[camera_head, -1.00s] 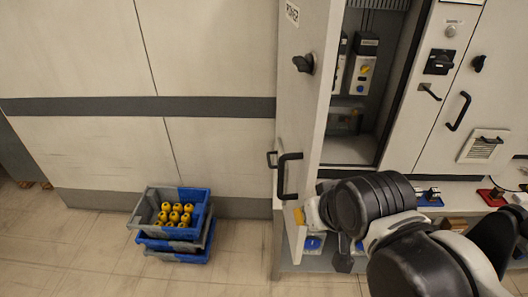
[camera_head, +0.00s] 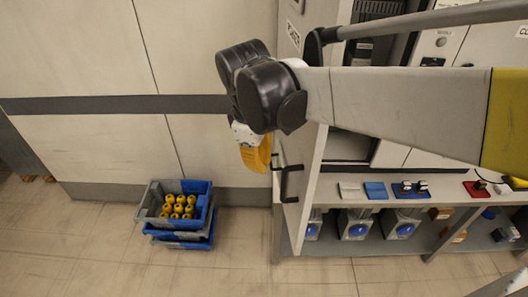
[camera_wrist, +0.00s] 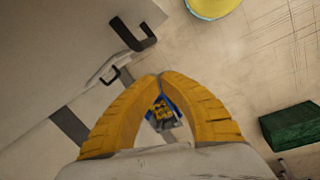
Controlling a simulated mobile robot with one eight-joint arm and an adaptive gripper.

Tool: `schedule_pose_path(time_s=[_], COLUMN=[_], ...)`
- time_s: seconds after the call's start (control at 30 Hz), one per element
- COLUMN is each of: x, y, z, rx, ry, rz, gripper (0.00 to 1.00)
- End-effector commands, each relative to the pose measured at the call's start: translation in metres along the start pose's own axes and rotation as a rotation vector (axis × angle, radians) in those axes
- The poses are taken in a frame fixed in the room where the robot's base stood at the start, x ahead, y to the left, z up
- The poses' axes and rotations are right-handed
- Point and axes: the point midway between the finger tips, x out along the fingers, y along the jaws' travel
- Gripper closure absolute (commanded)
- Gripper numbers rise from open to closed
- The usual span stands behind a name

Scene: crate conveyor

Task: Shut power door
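The power door (camera_head: 312,180) is a pale cabinet door with a POWER label. It stands open, swung out from the cabinet, with its inside shelves partly visible behind my arm. Its black handle (camera_head: 290,182) is on the lower part of the door's left side. My gripper (camera_head: 256,160) has yellow fingers and hangs just left of the door, close to the handle. In the wrist view the fingertips (camera_wrist: 160,77) meet, with nothing held between them. The door handle (camera_wrist: 135,36) shows there beyond and left of the tips, apart from them.
Stacked blue and grey crates (camera_head: 207,212) holding yellow items stand on the floor by the wall. A shelf (camera_head: 330,190) with small blocks and blue-marked units is right of the door. The wrist view shows a green crate (camera_wrist: 290,127) and a yellow round thing (camera_wrist: 212,6).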

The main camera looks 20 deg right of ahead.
Motion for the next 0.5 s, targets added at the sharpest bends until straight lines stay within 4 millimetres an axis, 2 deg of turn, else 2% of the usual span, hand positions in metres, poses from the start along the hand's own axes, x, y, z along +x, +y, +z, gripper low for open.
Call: schedule_pose_path(time_s=[0.03,0.23,0.37,0.5], x=[-0.015,-0.022,-0.019,-0.004], y=[0.005,0.009,0.009,0.008], z=[-0.013,-0.038,-0.043,-0.04], rx=[-0.073,-0.28,-0.32,-0.321], ry=[-0.039,-0.151,-0.172,-0.173], rz=[-0.019,-0.084,-0.099,-0.1], gripper=[1.0,1.0,1.0,1.0])
